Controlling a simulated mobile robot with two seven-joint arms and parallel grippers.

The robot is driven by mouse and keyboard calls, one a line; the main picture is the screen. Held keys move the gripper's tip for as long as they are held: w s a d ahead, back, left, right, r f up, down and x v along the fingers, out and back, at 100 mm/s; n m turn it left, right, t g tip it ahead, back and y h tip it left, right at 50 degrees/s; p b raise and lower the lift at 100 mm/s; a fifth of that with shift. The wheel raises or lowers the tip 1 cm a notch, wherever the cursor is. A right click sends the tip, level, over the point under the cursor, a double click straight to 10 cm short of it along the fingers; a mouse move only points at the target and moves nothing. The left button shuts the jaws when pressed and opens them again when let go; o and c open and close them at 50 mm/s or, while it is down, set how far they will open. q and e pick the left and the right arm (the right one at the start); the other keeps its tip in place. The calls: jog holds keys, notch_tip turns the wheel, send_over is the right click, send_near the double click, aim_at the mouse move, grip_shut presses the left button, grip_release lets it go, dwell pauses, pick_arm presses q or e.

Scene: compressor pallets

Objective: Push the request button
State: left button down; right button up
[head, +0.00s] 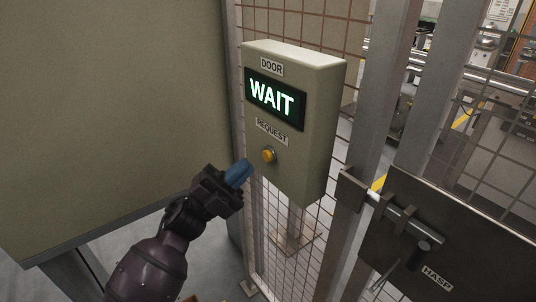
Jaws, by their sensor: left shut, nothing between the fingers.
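The request button (268,155) is a small yellow-orange knob on the front of a beige control box (327,120), under a REQUEST label. Above it, a lit display (275,99) reads WAIT in glowing letters, with a DOOR label over it. My left gripper (245,167) has blue fingertips and is shut, with nothing in it. Its tips point up and right toward the button and appear just left of and slightly below it. A small gap shows in the picture; I cannot tell the depth between them. My right gripper is not in view.
The box is mounted on a wire mesh fence (310,22). A large beige panel (110,100) stands at the left. To the right are grey posts (383,90) and a dark plate (455,245) with a bolt and a HASP label. Machinery shows behind the mesh.

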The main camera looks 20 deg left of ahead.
pick_arm(q)
jog(key=shift+s+a+p, duration=0.1)
jog(key=shift+s+a, duration=0.3)
jog(key=shift+s, duration=0.25)
jog(key=shift+s+a+p, duration=0.1)
jog(key=shift+s+a, duration=0.25)
jog(key=shift+s, duration=0.35)
jog(key=shift+s+a+p, duration=0.1)
jog(key=shift+s+a, duration=0.3)
jog(key=shift+s, duration=0.25)
